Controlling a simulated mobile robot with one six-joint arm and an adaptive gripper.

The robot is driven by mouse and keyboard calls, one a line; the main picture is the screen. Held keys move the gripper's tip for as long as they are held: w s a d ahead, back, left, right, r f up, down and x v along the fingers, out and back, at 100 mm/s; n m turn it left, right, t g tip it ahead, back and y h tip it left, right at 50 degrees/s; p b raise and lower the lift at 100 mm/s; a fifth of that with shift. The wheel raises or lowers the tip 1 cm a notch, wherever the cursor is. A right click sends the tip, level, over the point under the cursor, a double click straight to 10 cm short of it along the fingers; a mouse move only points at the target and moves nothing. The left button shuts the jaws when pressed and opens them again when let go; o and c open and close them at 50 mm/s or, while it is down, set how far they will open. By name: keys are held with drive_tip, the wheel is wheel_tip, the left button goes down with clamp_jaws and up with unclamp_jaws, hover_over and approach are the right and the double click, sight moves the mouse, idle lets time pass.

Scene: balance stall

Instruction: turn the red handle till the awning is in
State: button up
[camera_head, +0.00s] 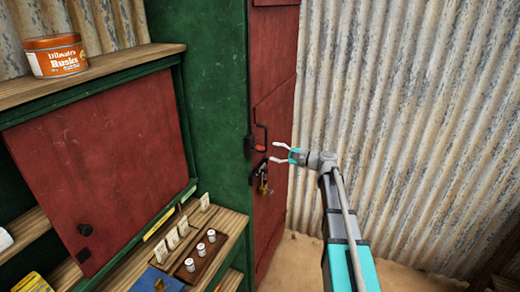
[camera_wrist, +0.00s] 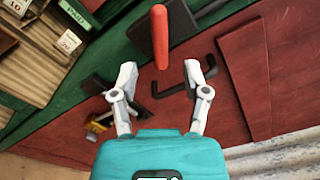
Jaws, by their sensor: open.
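The red handle (camera_wrist: 160,35) is a short rounded bar in the wrist view, with a dark plate (camera_wrist: 174,28) beside it. Its near end shows between my fingertips in the picture; I see no contact. In the head view the red handle (camera_head: 259,148) is small, at the edge of the green and red cabinet. My gripper (camera_head: 275,152) is open just right of it, reaching left. In the wrist view my gripper (camera_wrist: 160,68) has its two pale fingers spread, with nothing held. The awning is not in view.
A black bar handle (camera_wrist: 185,90) and a dark latch with a brass piece (camera_head: 264,186) are close to my fingers. The red door (camera_head: 275,95) stands behind. A shelf with small white pots (camera_head: 200,247) is left. Corrugated wall (camera_head: 400,100) closes the right.

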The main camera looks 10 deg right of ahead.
sight(262, 149)
drive_tip(key=shift+x, duration=3.35)
clamp_jaws()
